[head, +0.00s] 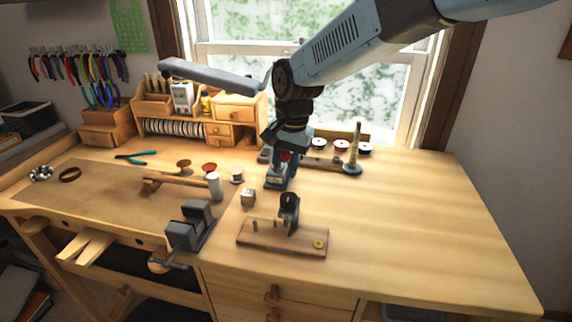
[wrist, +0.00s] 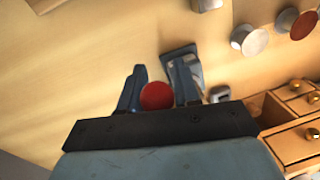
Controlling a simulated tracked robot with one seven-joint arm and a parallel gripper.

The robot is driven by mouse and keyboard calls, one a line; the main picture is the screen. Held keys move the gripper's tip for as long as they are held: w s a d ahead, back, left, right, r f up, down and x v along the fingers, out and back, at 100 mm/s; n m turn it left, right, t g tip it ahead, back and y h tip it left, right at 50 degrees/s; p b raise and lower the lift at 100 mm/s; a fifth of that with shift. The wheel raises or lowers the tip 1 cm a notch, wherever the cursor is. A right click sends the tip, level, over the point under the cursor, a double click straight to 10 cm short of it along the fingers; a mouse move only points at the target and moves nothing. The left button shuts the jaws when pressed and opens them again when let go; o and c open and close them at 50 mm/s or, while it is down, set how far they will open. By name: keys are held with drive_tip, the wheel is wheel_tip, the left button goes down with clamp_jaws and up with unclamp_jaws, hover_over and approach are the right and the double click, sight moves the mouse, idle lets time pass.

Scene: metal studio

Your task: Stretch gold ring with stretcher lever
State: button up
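The ring stretcher (head: 277,182) is a blue-grey metal tool standing near the back middle of the bench. Its lever ends in a red ball knob (head: 285,156). My gripper (head: 284,154) points down at this knob. In the wrist view the red knob (wrist: 157,96) lies between my two fingers (wrist: 158,90), close to both; whether they press on it I cannot tell. Part of the stretcher (wrist: 181,58) shows beyond the fingers. A small gold round piece (head: 319,244) lies on a wooden board at the front; whether it is the gold ring I cannot tell.
The wooden board (head: 262,240) carries a dark upright fixture (head: 289,203). A ring mandrel stand (head: 354,155) and spools are behind on the right. The right bench is clear.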

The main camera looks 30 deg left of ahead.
clamp_jaws()
drive_tip(key=shift+s, duration=0.1)
idle(0.3)
drive_tip(key=shift+s+d+f+t+y, duration=0.1)
drive_tip(key=shift+s+f+t+y, duration=0.15)
drive_tip(key=shift+t, duration=0.45)
drive_tip(key=shift+s+f+t+y, duration=0.15)
drive_tip(key=shift+t+y, duration=0.1)
drive_tip(key=shift+t, duration=0.45)
drive_tip(key=shift+s+d+f, duration=0.2)
drive_tip(key=shift+s+f, duration=0.15)
drive_tip(key=shift+f, duration=0.3)
drive_tip(key=shift+s+d+f, duration=0.15)
drive_tip(key=shift+s+f, duration=0.15)
drive_tip(key=shift+f, duration=0.35)
drive_tip(key=shift+s+d+f, duration=0.1)
drive_tip(key=shift+s+f, duration=0.1)
drive_tip(key=shift+f, duration=0.85)
drive_tip(key=shift+w, duration=0.15)
